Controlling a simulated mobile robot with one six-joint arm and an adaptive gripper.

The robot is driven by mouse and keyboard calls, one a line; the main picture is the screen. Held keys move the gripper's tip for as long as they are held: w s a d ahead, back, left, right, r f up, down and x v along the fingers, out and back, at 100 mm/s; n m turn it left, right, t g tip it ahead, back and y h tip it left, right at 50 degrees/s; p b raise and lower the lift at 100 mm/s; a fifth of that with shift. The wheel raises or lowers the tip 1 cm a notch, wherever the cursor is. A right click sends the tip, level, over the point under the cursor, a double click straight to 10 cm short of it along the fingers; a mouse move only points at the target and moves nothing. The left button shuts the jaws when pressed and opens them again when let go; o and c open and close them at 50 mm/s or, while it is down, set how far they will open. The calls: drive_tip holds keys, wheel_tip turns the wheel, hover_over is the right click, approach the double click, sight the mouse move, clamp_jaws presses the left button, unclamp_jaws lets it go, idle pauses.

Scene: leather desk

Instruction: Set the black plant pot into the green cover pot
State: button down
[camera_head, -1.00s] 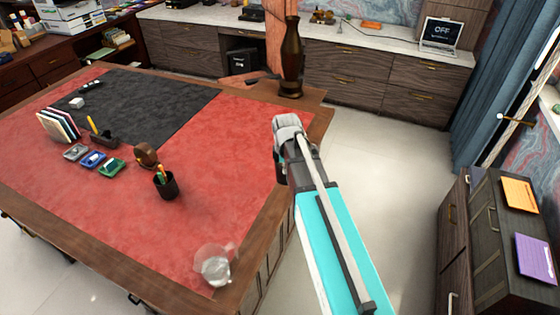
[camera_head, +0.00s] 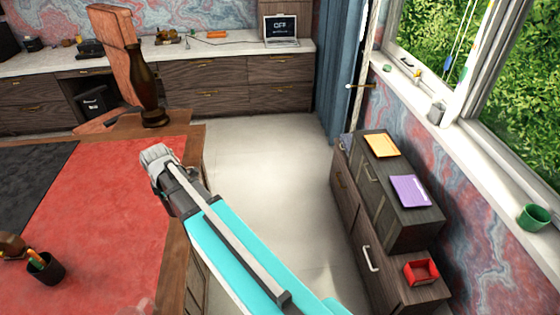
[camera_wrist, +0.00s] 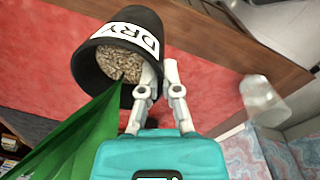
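The black plant pot (camera_wrist: 90,69) shows in the wrist view, tilted, with a white "DRY" label, pale gravelly fill and long green leaves. My gripper (camera_wrist: 161,72) is closed on its rim, with the pot wall between the fingers. In the head view my gripper (camera_head: 160,165) is beside the desk's right edge, and I cannot make out the plant pot there.
The red-topped desk (camera_head: 110,190) is at left, with a pen cup (camera_head: 45,268) and a tall brown vase (camera_head: 148,90). A dark cabinet (camera_head: 400,225) with a red tray (camera_head: 421,271) stands below the window sill (camera_head: 480,155). Open floor (camera_head: 265,180) lies between desk and cabinet.

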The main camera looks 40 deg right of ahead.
wheel_tip(320, 180, up, 8)
drive_tip(key=p, duration=0.7)
drive_tip(key=shift+p, duration=0.35)
drive_tip(key=shift+d, duration=0.1)
